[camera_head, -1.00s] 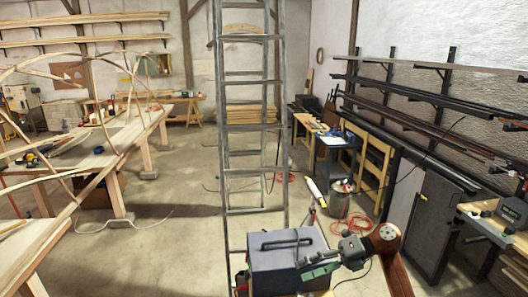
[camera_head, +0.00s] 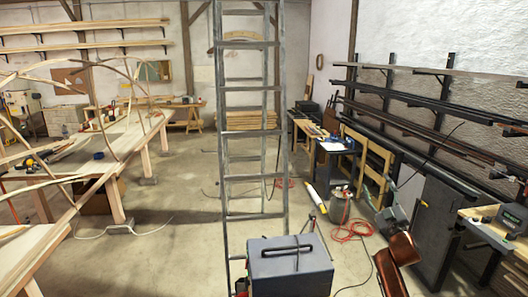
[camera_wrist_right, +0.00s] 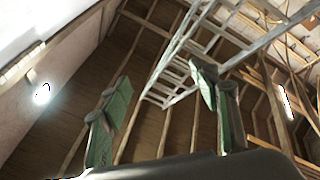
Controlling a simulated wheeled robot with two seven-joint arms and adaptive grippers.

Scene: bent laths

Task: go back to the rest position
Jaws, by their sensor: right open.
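My right gripper (camera_head: 390,213) is at the lower right of the head view, on the end of my brown arm, seen small against the tool area. In the right wrist view its two green fingers (camera_wrist_right: 163,85) stand wide apart with nothing between them. That view looks up at the wooden roof and a ladder, so the gripper points upward. My left gripper is in neither current view.
A grey toolbox (camera_head: 289,268) stands close in front, with a tall metal ladder (camera_head: 253,133) behind it. A workbench with bent laths (camera_head: 110,150) is at left. A dark metal rack (camera_head: 420,120) lines the right wall. The middle floor is open.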

